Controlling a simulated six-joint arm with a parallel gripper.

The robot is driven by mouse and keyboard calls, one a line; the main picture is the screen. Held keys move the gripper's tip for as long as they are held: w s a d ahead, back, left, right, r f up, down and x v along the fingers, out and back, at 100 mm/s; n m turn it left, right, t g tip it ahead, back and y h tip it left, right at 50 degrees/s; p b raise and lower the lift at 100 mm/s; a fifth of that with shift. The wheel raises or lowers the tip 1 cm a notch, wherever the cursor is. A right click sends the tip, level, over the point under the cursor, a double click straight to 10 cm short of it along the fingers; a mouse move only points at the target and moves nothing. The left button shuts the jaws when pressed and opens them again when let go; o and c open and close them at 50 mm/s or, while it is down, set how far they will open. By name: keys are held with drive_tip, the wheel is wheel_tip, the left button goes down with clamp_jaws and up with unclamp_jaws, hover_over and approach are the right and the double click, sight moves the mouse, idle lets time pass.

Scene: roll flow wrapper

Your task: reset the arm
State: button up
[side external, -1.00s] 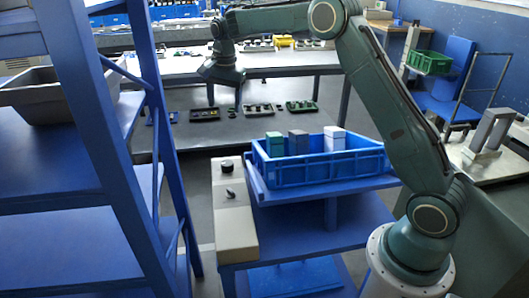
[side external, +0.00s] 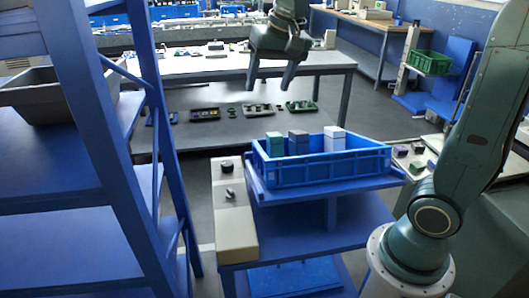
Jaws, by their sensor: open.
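My gripper (side external: 269,83) hangs at the top middle of the side external view, fingers pointing down and spread apart. Nothing shows between the fingers. In the picture it is above the blue crate (side external: 325,173) and in front of the long work table behind. The upper part of my arm runs out of the frame at the top right.
The blue crate stands on a blue cart (side external: 350,215) and holds a green box (side external: 274,143), a grey-brown box (side external: 298,142) and a white box (side external: 334,139). A blue shelf rack (side external: 110,150) with a grey bin (side external: 35,97) fills the left. A green crate (side external: 430,62) stands at right.

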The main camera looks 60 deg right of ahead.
drive_tip(key=s+a+f+n+t, duration=0.1)
drive_tip(key=s+f+n, duration=0.1)
drive_tip(key=s, duration=0.7)
drive_tip(key=s+a+f+n+t, duration=0.1)
drive_tip(key=s+a+f+n, duration=0.1)
drive_tip(key=s, duration=0.8)
drive_tip(key=f+n, duration=0.1)
drive_tip(key=n, duration=0.1)
drive_tip(key=shift+n, duration=0.4)
drive_tip(key=shift+f, duration=0.1)
drive_tip(key=shift+c, duration=0.4)
